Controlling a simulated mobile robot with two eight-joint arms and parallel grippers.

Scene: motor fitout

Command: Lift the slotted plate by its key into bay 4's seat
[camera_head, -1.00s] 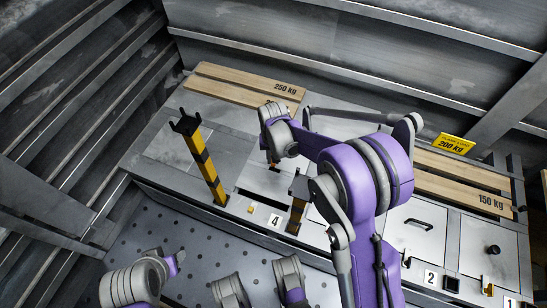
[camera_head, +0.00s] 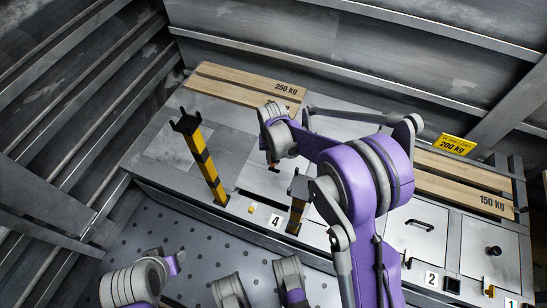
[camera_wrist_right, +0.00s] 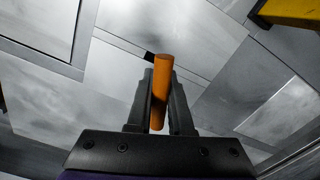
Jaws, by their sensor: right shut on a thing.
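My right gripper (camera_wrist_right: 160,100) is shut on an upright orange cylindrical key (camera_wrist_right: 163,75). In the head view the right gripper (camera_head: 273,158) is small and partly hidden by its own wrist, above the deck behind the number 4 label (camera_head: 275,221). Flat grey metal plates lie below the key in the right wrist view. I cannot tell which is the slotted plate, or whether the key bears it. A dark gap (camera_head: 265,201) shows behind the label at bay 4; the seat itself is not clear. My left gripper is not in view; only left arm links show at the lower left.
A tall yellow-black post (camera_head: 206,165) stands left of bay 4, and a shorter one (camera_head: 297,214) stands to its right, close to my right arm. Planks marked 250 kg (camera_head: 245,85) lie behind. Bay 2 (camera_head: 418,225), with a black handle, is at the right.

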